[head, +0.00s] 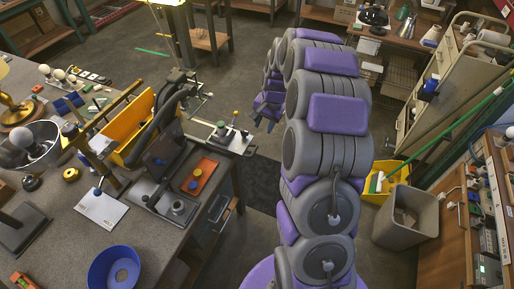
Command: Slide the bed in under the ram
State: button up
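My gripper (267,112) is at the far end of my purple and grey arm, out past the right edge of the bench and partly hidden behind the arm. It is small here, and I see nothing held in it. A dark press-like machine (165,150) with a curved black arm stands on the bench, left of my gripper. A dark grey plate (150,193) with a short round piece on it lies in front of the machine and may be the bed. I cannot clearly make out the ram. My gripper is apart from all of these.
The bench (62,238) is crowded: a yellow bin (127,128), an orange tray (201,176), a blue bowl (115,268), a white card (102,208) and lamp parts. A light plate with small posts (222,136) sits at its right corner. A grey waste bin (405,215) stands on the right.

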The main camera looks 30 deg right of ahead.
jog(key=b, duration=0.1)
send_over(255, 149)
jog(key=s, duration=0.1)
notch_tip(255, 149, down, 8)
jog(key=f, duration=0.3)
jog(key=d+f+b, duration=0.1)
jog(key=f, duration=0.1)
jog(key=shift+w, duration=0.3)
jog(key=shift+a, duration=0.65)
jog(key=shift+c, duration=0.4)
jog(key=c, duration=0.3)
jog(key=shift+d, duration=0.3)
grip_shut()
